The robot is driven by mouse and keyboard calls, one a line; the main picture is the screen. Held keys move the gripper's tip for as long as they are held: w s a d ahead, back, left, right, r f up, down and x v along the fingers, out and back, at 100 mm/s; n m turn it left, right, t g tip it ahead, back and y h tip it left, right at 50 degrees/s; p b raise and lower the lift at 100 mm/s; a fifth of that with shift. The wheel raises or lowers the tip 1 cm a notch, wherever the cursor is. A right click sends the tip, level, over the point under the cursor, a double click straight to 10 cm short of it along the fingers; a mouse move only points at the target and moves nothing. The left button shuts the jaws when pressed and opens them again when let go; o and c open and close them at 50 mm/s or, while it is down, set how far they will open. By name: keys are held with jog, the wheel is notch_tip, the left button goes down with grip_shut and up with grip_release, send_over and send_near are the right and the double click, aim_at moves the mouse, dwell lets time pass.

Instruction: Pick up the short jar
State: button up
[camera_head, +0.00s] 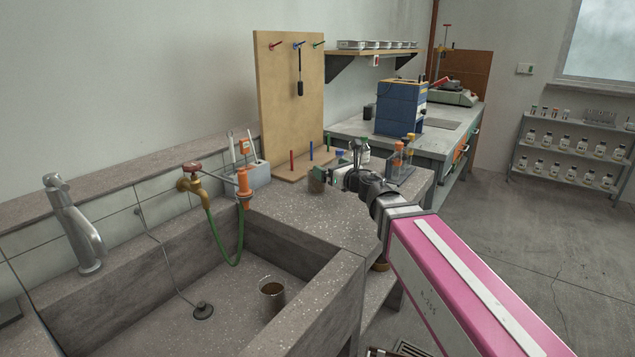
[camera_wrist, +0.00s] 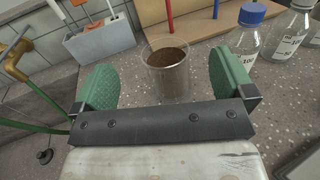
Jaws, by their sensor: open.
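A short clear jar with brown contents (camera_wrist: 168,72) stands upright on the speckled bench top. In the head view the jar (camera_head: 317,182) shows just left of my gripper (camera_head: 333,166). My gripper (camera_wrist: 162,78) is open, with one green finger pad on each side of the jar in the wrist view. Clear gaps show between the pads and the jar, so neither seems to touch it. The jar's lower edge is close to the dark gripper bar. A similar brown jar (camera_head: 272,292) sits in the sink.
A blue-capped bottle (camera_wrist: 246,38) stands right of the right finger, with another bottle (camera_wrist: 290,38) beyond. A pegboard stand (camera_head: 292,110) is behind the jar. A grey holder (camera_wrist: 100,40) stands back left. The stone sink (camera_head: 345,290) lies left of my arm.

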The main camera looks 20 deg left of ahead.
aim_at(331, 200)
notch_tip(331, 200, down, 7)
jog(key=shift+r, duration=0.15)
jog(key=x, duration=0.7)
jog(key=shift+w+a, duration=0.2)
jog(key=c, duration=1)
jog(key=shift+r, duration=0.15)
jog(key=shift+c, duration=0.2)
jog(key=shift+r, duration=0.95)
notch_tip(331, 200, up, 2)
jog(key=shift+r, duration=0.1)
jog(key=s+a+r, duration=0.4)
jog(key=s+r, duration=0.2)
jog(key=s, duration=0.5)
jog(key=shift+r, duration=0.35)
